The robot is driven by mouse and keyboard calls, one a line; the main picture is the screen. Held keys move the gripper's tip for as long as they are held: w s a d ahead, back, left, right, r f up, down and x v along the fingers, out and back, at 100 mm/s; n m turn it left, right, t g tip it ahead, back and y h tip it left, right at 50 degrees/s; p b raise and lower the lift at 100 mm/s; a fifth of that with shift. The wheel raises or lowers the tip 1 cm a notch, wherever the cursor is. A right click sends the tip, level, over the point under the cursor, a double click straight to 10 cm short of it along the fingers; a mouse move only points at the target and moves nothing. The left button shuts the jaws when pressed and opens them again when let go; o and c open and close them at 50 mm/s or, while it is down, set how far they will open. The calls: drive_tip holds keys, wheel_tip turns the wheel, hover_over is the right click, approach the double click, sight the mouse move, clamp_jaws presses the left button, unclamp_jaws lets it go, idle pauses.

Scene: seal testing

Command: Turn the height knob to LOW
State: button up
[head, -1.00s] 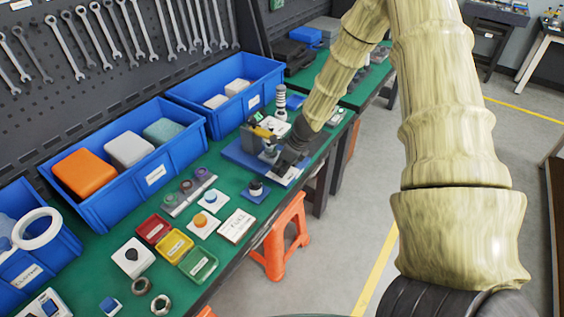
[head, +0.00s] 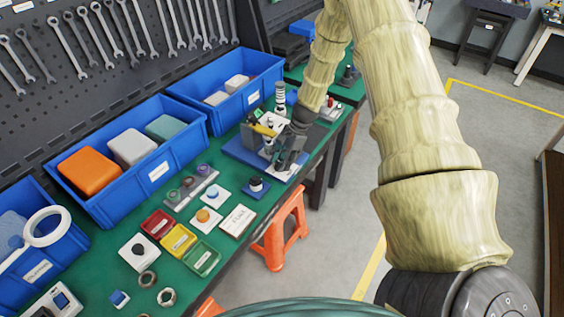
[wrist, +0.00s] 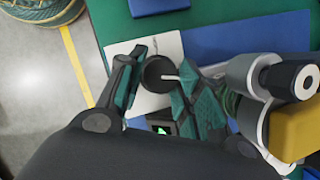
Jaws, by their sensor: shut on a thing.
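The height knob (wrist: 157,70) is a round black knob with a white pointer mark on a white plate (wrist: 150,103). In the wrist view the mark points to the right. My gripper (wrist: 160,76) is shut on the knob, with one teal-padded finger on each side. In the head view my gripper (head: 287,155) is at the blue-based test fixture (head: 238,152) near the bench's right edge, and it hides the knob. The LOW label cannot be read.
A yellow-handled clamp (head: 263,129) stands close to my gripper on the fixture; its metal part (wrist: 255,72) is close on the right in the wrist view. Another black knob (head: 256,184) sits in front. Blue bins (head: 160,172) line the back. An orange stool (head: 275,245) stands beside the bench.

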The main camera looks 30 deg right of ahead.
drive_tip(key=shift+w+n+g+b, duration=0.1)
drive_tip(key=shift+n+g+b, duration=0.55)
drive_tip(key=shift+n, duration=1.25)
drive_tip(key=o, duration=1)
drive_tip(key=v, duration=0.7)
drive_tip(key=shift+w+d+r, duration=0.1)
drive_tip(key=shift+d+r, duration=0.15)
drive_tip(key=shift+r, duration=0.1)
